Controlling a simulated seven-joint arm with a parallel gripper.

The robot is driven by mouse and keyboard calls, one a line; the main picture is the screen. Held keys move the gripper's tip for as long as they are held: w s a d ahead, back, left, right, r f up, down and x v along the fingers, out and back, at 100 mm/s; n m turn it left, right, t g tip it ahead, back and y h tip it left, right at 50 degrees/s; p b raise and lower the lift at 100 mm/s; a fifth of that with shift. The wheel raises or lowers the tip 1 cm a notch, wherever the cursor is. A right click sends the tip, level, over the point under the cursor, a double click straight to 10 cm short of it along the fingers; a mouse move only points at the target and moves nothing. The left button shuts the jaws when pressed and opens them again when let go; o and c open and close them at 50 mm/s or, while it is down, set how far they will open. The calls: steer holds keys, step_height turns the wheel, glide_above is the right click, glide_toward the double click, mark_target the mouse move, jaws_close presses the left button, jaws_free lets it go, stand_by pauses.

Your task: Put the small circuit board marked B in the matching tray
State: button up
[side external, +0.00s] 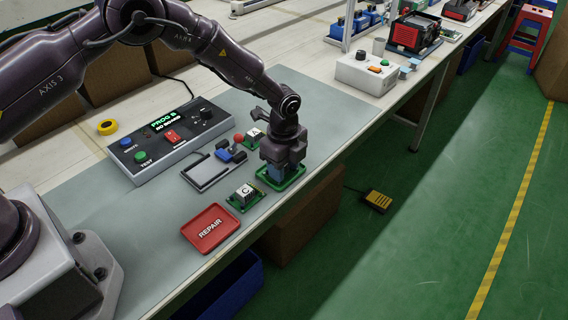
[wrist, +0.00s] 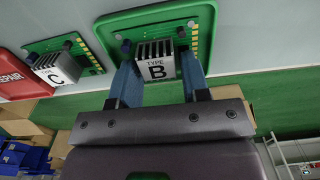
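The circuit board marked B (wrist: 182,38) is green with gold contacts and a ribbed block labelled TYPE B (wrist: 156,68). My gripper (wrist: 160,72) has its two blue fingers close against both sides of this block. The board lies within the outline of a green tray (wrist: 108,30); whether it rests on the tray floor is unclear. In the side view the green tray (side external: 296,180) is at the table's front edge. My gripper (side external: 278,176) points down over it and hides most of the board. Any marking on the green tray is hidden.
Board C (side external: 246,196) and the red REPAIR tray (side external: 210,229) lie to the left of the green tray. Board A (side external: 253,137) is behind it. A tester (side external: 170,138) reading PROG B, NO BOARD and a grey fixture (side external: 212,170) stand further back. The table edge is close.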

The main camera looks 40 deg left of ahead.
steer(key=shift+o, duration=1)
steer(key=shift+r, duration=0.1)
step_height(320, 180, up, 12)
steer(key=shift+r, duration=0.15)
steer(key=s+a+r+n+t, duration=0.2)
steer(key=s+a+r+n, duration=0.15)
steer(key=s+r, duration=0.45)
steer(key=s+a+r+n+t, duration=0.1)
steer(key=s+a+r+n, duration=0.3)
steer(key=r, duration=0.8)
steer(key=s+a+r+n+t, duration=0.1)
steer(key=s+n, duration=0.4)
steer(key=s, duration=0.3)
steer(key=s+a+n+t, duration=0.1)
steer(key=s+n, duration=0.4)
steer(key=s, duration=0.4)
steer(key=shift+s+a+r+t, duration=0.2)
steer(key=shift+s+r+t, duration=0.05)
steer(key=shift+r+t, duration=0.1)
